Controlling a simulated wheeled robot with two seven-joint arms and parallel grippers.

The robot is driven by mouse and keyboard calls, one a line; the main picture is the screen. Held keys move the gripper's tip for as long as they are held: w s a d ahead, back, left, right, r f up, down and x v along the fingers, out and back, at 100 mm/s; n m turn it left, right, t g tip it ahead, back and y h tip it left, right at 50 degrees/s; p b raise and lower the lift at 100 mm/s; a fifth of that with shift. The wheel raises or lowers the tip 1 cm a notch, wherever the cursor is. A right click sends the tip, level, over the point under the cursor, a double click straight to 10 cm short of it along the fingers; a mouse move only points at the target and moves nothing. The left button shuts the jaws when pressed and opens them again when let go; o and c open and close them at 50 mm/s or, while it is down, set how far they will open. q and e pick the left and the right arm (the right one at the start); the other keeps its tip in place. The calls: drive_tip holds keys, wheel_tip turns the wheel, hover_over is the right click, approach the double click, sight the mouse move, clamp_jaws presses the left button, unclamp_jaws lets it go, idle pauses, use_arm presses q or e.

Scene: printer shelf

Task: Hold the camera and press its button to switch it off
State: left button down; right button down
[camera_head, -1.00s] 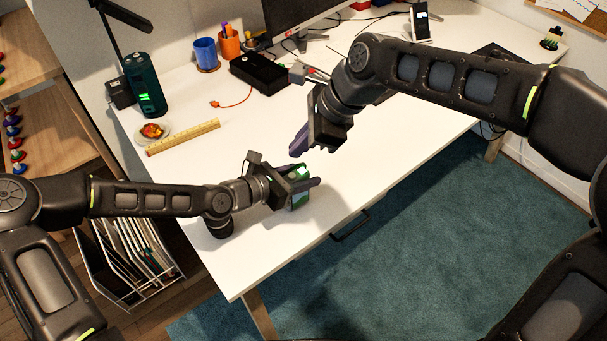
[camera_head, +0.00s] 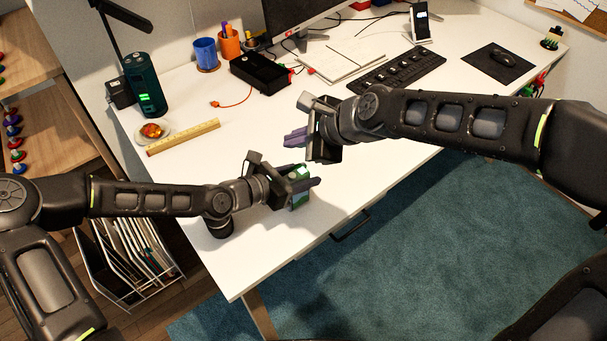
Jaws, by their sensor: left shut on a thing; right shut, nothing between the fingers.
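The camera (camera_head: 299,173) is a small green and white thing near the front edge of the white desk. My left gripper (camera_head: 303,189) is shut on it, and the fingers hide part of it. I cannot make out its button. I cannot tell whether the camera touches the desk. My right gripper (camera_head: 294,138) is shut and empty, with its purple fingers pointing left. It is just above and behind the camera in the picture, apart from it.
A yellow ruler (camera_head: 183,137), a small dish (camera_head: 152,132) and a black box (camera_head: 260,72) lie farther back on the desk (camera_head: 215,165). A keyboard (camera_head: 398,70) and a mouse (camera_head: 503,59) are at the right. The desk's middle left is clear.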

sight(296, 179)
drive_tip(key=shift+f, duration=3.95)
drive_tip(key=shift+f, duration=0.15)
drive_tip(key=shift+f, duration=0.25)
drive_tip(key=shift+f, duration=0.1)
drive_tip(key=shift+r, duration=0.55)
wheel_tip(296, 179, up, 6)
